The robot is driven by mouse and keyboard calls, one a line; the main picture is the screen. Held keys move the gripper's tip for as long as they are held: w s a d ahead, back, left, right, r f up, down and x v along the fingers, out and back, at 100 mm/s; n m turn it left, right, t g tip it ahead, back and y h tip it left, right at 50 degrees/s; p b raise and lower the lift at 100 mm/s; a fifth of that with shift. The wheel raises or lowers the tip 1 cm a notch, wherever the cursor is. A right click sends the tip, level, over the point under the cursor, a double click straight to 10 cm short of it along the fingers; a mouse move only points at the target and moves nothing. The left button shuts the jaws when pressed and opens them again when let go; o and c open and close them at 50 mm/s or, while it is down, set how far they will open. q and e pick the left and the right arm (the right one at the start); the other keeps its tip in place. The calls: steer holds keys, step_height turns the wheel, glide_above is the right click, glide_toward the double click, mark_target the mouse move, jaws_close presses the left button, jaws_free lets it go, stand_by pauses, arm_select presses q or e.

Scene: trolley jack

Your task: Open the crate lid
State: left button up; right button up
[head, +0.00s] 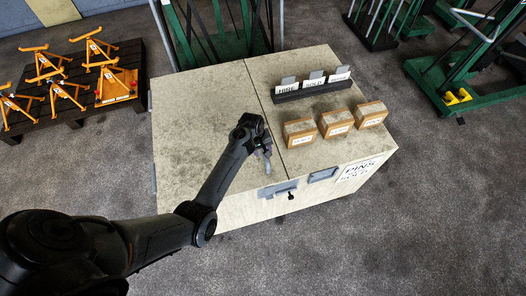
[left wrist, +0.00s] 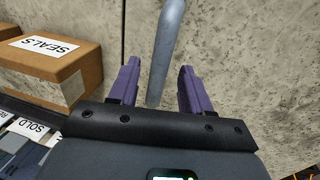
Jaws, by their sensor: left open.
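The crate (head: 230,205) is a large worn beige box in the middle of the head view. A seam divides its top, and the wide left panel (head: 195,110) lies flat and looks closed; I take this panel as the lid. My left gripper (head: 264,152) is low over the panel's front right part, near the seam. In the left wrist view its purple fingers (left wrist: 158,80) are open, on either side of a grey rounded bar (left wrist: 169,40). The bar appears between the fingers, not clamped; exact contact cannot be told. My right gripper is not in view.
Several cardboard boxes (head: 336,122), one marked SEALS (left wrist: 45,75), and a black card rack (head: 312,90) stand on the right part of the top. A grey latch (head: 277,188) is on the front face. Orange jack stands (head: 60,80) sit on a dark pallet at left.

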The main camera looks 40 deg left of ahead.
arm_select(q)
steer(key=shift+f, duration=0.55)
steer(key=shift+c, duration=0.4)
jaws_close()
steer(key=shift+w, duration=0.1)
